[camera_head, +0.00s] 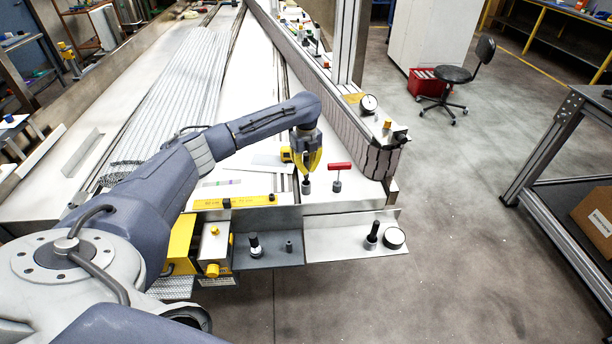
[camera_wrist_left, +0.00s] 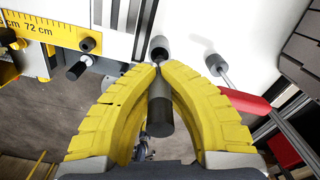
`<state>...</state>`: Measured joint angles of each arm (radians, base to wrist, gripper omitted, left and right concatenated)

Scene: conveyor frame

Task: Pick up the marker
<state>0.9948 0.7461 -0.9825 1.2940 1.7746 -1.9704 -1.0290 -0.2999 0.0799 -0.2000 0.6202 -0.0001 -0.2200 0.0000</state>
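A dark upright cylinder (camera_wrist_left: 160,115), which may be the marker, stands between the yellow fingers of my left gripper (camera_wrist_left: 158,72) in the left wrist view. The fingertips meet close around its far end and appear shut on it. A grey round foot (camera_wrist_left: 158,46) lies just beyond the fingertips. In the head view, my left gripper (camera_head: 307,172) points down over the white conveyor bed, with the grey foot (camera_head: 307,187) below it at the bed surface. The fingers hide most of the cylinder there. My right gripper is not in view.
A yellow ruler (camera_head: 240,201) runs along the front edge. A wall with a round gauge (camera_head: 368,104) bounds the right side.

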